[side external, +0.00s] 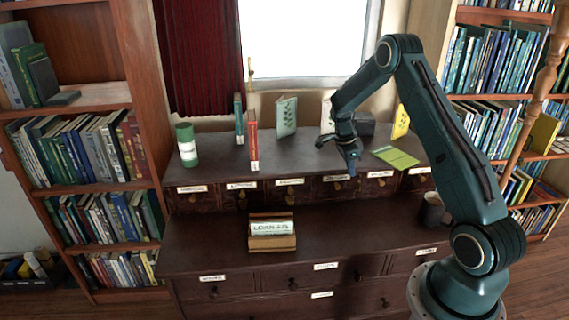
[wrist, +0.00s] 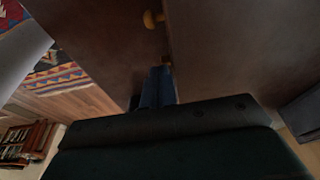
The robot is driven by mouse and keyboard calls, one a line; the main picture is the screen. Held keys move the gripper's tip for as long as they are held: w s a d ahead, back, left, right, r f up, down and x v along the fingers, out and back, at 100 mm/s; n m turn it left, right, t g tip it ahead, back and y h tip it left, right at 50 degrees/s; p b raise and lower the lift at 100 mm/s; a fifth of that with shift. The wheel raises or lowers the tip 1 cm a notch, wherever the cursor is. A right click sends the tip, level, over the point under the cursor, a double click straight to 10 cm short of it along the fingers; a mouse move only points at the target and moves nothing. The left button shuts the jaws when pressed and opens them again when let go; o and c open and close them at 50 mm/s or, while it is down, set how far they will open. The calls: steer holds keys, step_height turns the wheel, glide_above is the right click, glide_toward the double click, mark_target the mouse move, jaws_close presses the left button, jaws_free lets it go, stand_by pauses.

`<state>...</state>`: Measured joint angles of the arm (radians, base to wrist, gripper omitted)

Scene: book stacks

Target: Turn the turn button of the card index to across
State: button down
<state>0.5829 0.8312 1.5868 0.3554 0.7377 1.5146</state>
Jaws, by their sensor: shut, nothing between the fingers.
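The card index (side external: 262,199) is the row of small dark drawers with white labels along the back of the desk. My gripper (side external: 351,170) points down in front of its right half, near a drawer label. In the wrist view the shut blue fingers (wrist: 158,86) hold nothing and lie near a seam between dark wooden surfaces. A small brass-yellow piece (wrist: 150,19), possibly the turn button, shows beyond the fingertips, apart from them. Its direction is hard to tell. In the side view the turn button is too small to make out.
A wooden box with a "LOAN" card (side external: 271,231) stands on the desk top. A dark cup (side external: 432,210) stands at the right. A green canister (side external: 187,146), upright books (side external: 253,146) and a flat green booklet (side external: 395,157) are on the upper shelf. The desk's middle right is clear.

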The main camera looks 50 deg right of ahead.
steer(key=shift+v, duration=0.8)
steer(key=c, duration=1.6)
jaws_free()
steer(key=shift+w+a, duration=0.1)
steer(key=shift+o, duration=0.2)
steer(key=n+t, duration=0.3)
steer(key=n, duration=0.9)
glide_toward(360, 185)
step_height(360, 185, up, 3)
steer(key=s+a, duration=0.1)
steer(key=n, duration=0.2)
steer(key=s+a+n+t, duration=0.1)
steer(key=n, duration=0.1)
steer(key=s+r+n+t+h, duration=0.1)
steer(key=shift+s+a+r+n, duration=0.15)
steer(key=shift+a+n, duration=0.1)
steer(key=shift+n, duration=0.15)
steer(key=shift+x, duration=6.95)
jaws_close()
